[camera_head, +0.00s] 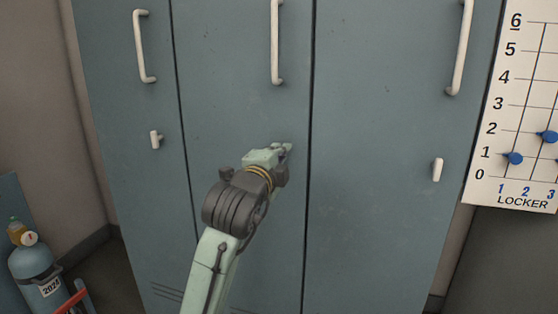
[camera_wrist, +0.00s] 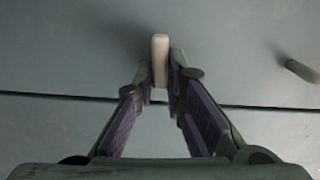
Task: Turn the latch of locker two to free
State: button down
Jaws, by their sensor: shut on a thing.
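Locker two seems to be the middle grey-blue door (camera_head: 245,110), between two other doors. My gripper (camera_head: 284,150) reaches its right side, close to the seam with the right door. In the wrist view my gripper (camera_wrist: 161,75) is shut on a pale bar-shaped latch (camera_wrist: 160,48), one finger on each side. The latch appears to lie crosswise to the dark door seam (camera_wrist: 70,97). In the head view my gripper hides the latch. The left door's latch (camera_head: 155,139) and the right door's latch (camera_head: 437,169) stand upright.
A long pale door handle (camera_head: 276,45) is above my gripper; a pale bar end (camera_wrist: 302,70) shows in the wrist view. A board with blue pegs (camera_head: 520,110) hangs at right. A blue cylinder (camera_head: 35,270) stands at lower left.

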jog(key=shift+m, duration=0.5)
jog(key=c, duration=1.6)
grip_release()
jog(key=shift+c, duration=0.2)
jog(key=v, duration=1.2)
